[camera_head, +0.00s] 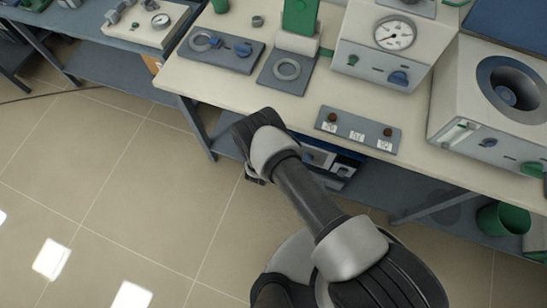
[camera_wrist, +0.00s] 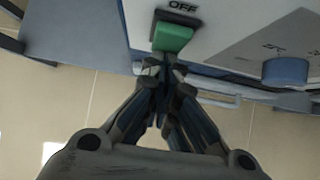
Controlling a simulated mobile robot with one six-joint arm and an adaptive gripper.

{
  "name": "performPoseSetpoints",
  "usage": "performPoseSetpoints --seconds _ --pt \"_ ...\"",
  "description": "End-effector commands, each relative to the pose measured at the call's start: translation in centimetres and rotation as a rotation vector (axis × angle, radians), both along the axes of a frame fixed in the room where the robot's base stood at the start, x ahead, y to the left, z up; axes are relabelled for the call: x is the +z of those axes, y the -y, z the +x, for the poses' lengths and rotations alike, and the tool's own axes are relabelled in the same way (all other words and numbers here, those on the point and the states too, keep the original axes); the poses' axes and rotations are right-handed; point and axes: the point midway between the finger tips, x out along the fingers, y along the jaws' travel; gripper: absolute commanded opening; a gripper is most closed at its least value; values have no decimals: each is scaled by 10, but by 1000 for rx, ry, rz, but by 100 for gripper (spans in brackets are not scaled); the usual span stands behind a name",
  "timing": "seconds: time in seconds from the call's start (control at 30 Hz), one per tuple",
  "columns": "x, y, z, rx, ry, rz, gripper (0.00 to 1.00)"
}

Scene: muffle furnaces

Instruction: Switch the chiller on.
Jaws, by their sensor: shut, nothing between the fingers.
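A white panel (camera_wrist: 222,28) fills the top of the wrist view. It carries a green switch (camera_wrist: 172,36) with the word OFF above it and a blue knob (camera_wrist: 286,71) to the right. My gripper (camera_wrist: 163,66) is shut and empty, its fingertips just below the green switch; whether they touch it I cannot tell. In the head view, a blue and white unit (camera_head: 346,166), likely the chiller with this panel, stands under the bench, partly hidden by my arm. My gripper is mostly hidden there behind my wrist.
The pale benchtop (camera_head: 225,85) overhangs the unit. On it are a grey plate with brown buttons (camera_head: 358,130), a box with a gauge (camera_head: 394,35) and a device with a round opening (camera_head: 512,88). A lower shelf (camera_head: 395,190) runs beneath. The tiled floor at left is clear.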

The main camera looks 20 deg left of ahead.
Motion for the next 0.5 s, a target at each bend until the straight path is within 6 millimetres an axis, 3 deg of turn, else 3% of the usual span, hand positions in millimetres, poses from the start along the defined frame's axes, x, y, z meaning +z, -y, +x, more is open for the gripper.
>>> performPoseSetpoints --seconds 0.5 --pt "8 0 1 0 0 0 0"
